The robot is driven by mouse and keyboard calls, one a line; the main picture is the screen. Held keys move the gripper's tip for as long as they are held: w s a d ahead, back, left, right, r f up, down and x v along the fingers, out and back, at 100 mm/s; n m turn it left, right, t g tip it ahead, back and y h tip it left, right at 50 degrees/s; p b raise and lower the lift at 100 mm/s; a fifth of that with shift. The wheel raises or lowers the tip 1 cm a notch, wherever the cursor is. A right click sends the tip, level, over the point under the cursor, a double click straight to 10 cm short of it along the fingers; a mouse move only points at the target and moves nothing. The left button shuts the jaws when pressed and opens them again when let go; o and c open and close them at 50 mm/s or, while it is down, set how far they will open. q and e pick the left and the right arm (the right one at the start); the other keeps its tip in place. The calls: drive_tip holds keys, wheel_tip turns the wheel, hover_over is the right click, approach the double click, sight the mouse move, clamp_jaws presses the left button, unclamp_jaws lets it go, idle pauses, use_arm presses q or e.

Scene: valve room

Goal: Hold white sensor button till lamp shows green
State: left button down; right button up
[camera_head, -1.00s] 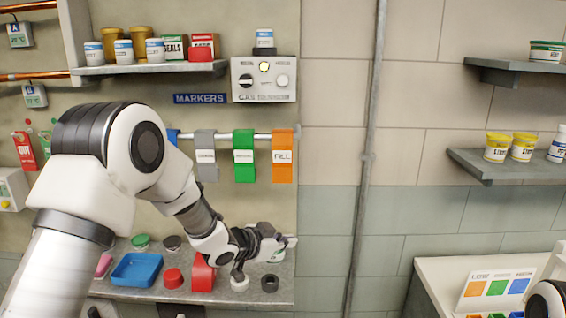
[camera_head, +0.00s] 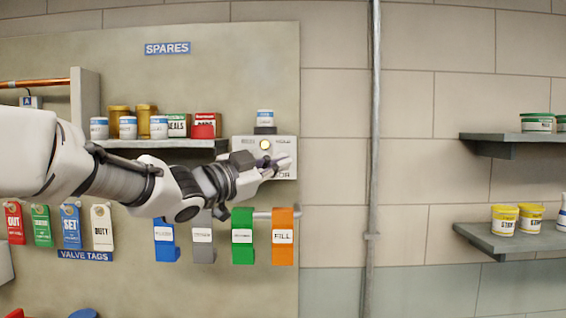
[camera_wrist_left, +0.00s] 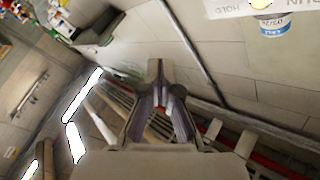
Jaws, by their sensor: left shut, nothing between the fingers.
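The light grey sensor box (camera_head: 284,144) hangs on the wall panel, right of the upper shelf. Its round lamp (camera_head: 265,144) glows yellow. My left gripper (camera_head: 284,164) is shut and empty, in front of the right half of the box. It covers the spot of the white button, so the button is hidden, and I cannot tell whether the fingertips touch it. My right gripper is out of view.
A small jar (camera_head: 265,118) stands on top of the box. The shelf (camera_head: 165,143) to the left holds jars and cartons. Coloured tags, including the orange one (camera_head: 283,236), hang on a rail below. A vertical pipe (camera_head: 373,120) runs to the right.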

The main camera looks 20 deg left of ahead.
use_arm(q)
drive_tip(key=w+a+p, duration=0.2)
drive_tip(key=w+p, duration=0.3)
drive_tip(key=w, duration=0.3)
drive_tip(key=shift+w+a, duration=0.25)
drive_tip(key=shift+w, duration=0.15)
drive_tip(key=shift+f, duration=0.15)
idle(1.1)
drive_tip(key=shift+w+a+p, duration=0.1)
drive_tip(key=shift+w+p, duration=0.35)
drive_tip(key=shift+p, duration=0.2)
